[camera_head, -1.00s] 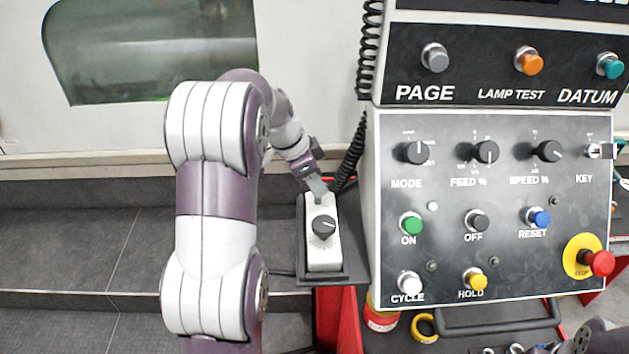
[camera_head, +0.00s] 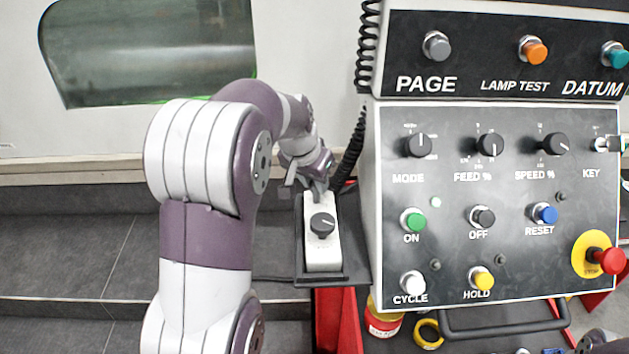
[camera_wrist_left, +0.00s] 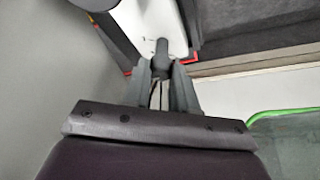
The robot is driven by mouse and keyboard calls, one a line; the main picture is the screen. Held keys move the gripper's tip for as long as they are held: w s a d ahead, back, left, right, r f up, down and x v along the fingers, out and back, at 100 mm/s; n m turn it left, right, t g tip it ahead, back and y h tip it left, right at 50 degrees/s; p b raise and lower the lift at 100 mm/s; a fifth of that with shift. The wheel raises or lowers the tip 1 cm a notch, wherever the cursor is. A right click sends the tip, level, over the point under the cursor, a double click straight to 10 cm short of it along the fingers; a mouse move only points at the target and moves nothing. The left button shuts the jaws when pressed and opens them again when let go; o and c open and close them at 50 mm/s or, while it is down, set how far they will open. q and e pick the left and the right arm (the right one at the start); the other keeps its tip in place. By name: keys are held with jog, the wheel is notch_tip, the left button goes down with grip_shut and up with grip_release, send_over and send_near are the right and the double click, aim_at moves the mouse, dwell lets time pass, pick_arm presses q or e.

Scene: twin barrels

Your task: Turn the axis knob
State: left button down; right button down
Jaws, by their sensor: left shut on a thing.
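A small pale hand pendant (camera_head: 323,255) rests in a dark holder at the left side of the control panel. My left gripper (camera_head: 319,190) reaches down to the pendant's upper end. In the left wrist view, its two fingers (camera_wrist_left: 163,78) are shut on a dark knob (camera_wrist_left: 160,54), which I take as the axis knob. In the head view the gripper hides this knob. A second black knob (camera_head: 322,224) shows lower on the pendant, free of the gripper. The pendant's labels are too small to read. My right gripper is not clearly in view.
The control panel (camera_head: 460,240) with several knobs and buttons stands close to the right of the pendant. A coiled black cable (camera_head: 350,155) hangs just beside my gripper. A red emergency stop button (camera_head: 608,261) sits at the panel's right. The dark floor at left is free.

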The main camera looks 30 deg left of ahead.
pick_arm(q)
jog(key=shift+s+d+f+n+y, duration=0.15)
jog(key=shift+f+n+y, duration=0.15)
jog(key=shift+n, duration=0.6)
jog(key=shift+n+y, duration=0.4)
jog(key=shift+n, duration=0.5)
jog(key=n+g+y+b, duration=0.1)
jog(key=n+b, duration=0.1)
jog(key=n, duration=0.1)
jog(key=shift+f+n, duration=0.15)
jog(key=shift+n, duration=0.15)
jog(key=shift+n+y, duration=0.3)
jog(key=shift+n, duration=0.1)
jog(key=shift+d+n+g+b, duration=0.1)
jog(key=shift+n+g+b, duration=0.3)
jog(key=shift+n, duration=0.4)
jog(key=shift+w+r+n+g+y+p, duration=0.1)
jog(key=shift+r+n+g+y+p, duration=0.15)
jog(key=shift+n, duration=0.4)
jog(key=shift+w+n+g+y+p, duration=0.15)
jog(key=shift+n+y+p, duration=0.15)
jog(key=shift+n, duration=0.35)
